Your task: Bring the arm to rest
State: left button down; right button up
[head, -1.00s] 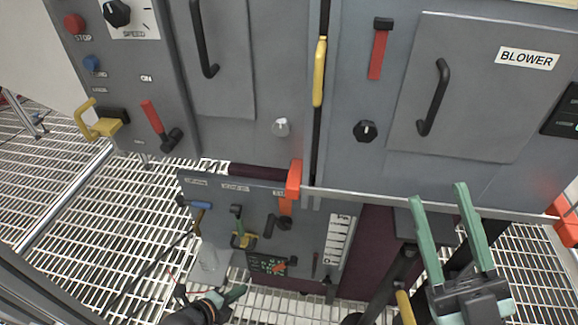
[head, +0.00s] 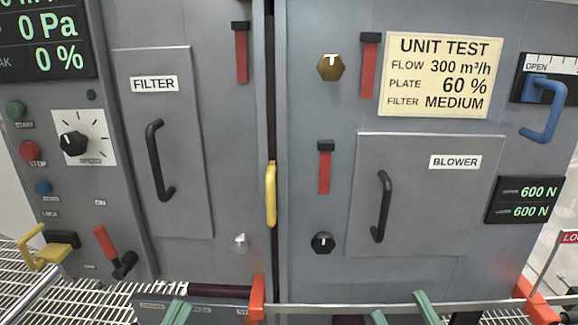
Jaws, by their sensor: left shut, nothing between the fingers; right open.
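My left gripper (head: 178,312) shows only as green fingertips at the bottom edge, in front of the lower panel. It is shut and holds nothing. My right gripper (head: 403,307) shows as two green fingertips, spread apart, at the bottom edge right of centre. It is open with nothing between the fingers. Both grippers' bodies and my arms are cut off below the picture.
A grey cabinet fills the view, with a FILTER door (head: 160,145) and a BLOWER door (head: 425,195), both closed. A yellow handle (head: 271,194) stands at the centre seam. A yellow hook handle (head: 45,248) juts out at left above grating (head: 70,300).

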pick_arm(q)
jog(key=w+a+f+n+g+y+p, duration=0.3)
jog(key=w+f+n+g+y+p, duration=0.35)
jog(key=p, duration=0.85)
pick_arm(e)
jog(key=w+d+f+m+g+h, duration=0.2)
jog(key=w+f+m+g+h, duration=0.35)
jog(key=f+h, duration=0.25)
pick_arm(q)
jog(key=s+f+n+g+y+p, duration=0.2)
jog(key=s+f+g+p, duration=0.4)
jog(key=s+f+p, duration=0.4)
jog(key=shift+s+a+f+g+y+p, duration=0.35)
jog(key=shift+s+a+f+y, duration=0.15)
jog(key=shift+f+y, duration=0.4)
pick_arm(e)
jog(key=s+d+f+m+g+h, duration=0.1)
jog(key=s+f+m+g+h, duration=0.1)
jog(key=s+f+g, duration=0.5)
notch_tip(320, 180, down, 4)
jog(key=s+m, duration=0.1)
jog(key=s, duration=0.1)
jog(key=shift+s+d+g+h, duration=0.3)
jog(key=shift+d+g, duration=0.05)
jog(key=shift+d, duration=0.05)
